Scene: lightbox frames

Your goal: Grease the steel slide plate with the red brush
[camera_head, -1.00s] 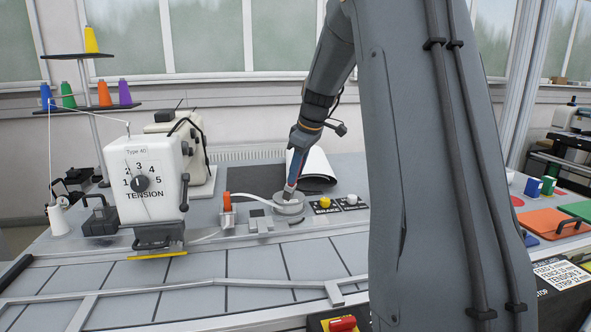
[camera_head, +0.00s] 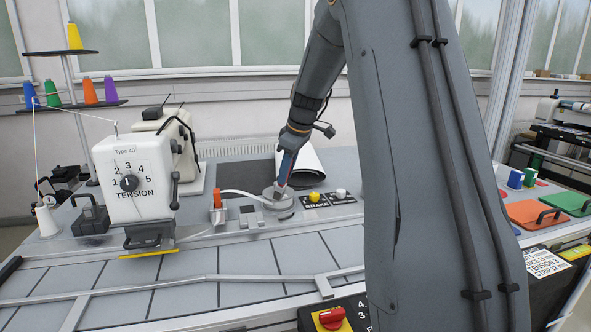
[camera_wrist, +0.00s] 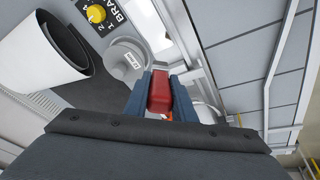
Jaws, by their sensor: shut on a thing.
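My gripper (camera_head: 282,184) points down at the bench, at or just over a round grey pot-like thing (camera_head: 278,201). In the wrist view its two blue fingers (camera_wrist: 160,93) are shut on a red block-shaped part, which looks like the handle of the red brush (camera_wrist: 161,88). The brush's bristles are hidden. The grey round thing, with a small white label, also shows in the wrist view (camera_wrist: 122,54), just beyond the fingers. Small grey metal pieces (camera_head: 252,217) lie left of it; I cannot tell whether one is the steel slide plate.
The white tension machine (camera_head: 133,175) stands to the left. An orange-topped part (camera_head: 217,213) is close left of the gripper. A yellow knob (camera_head: 314,197) and a white knob (camera_head: 341,193) are on the right.

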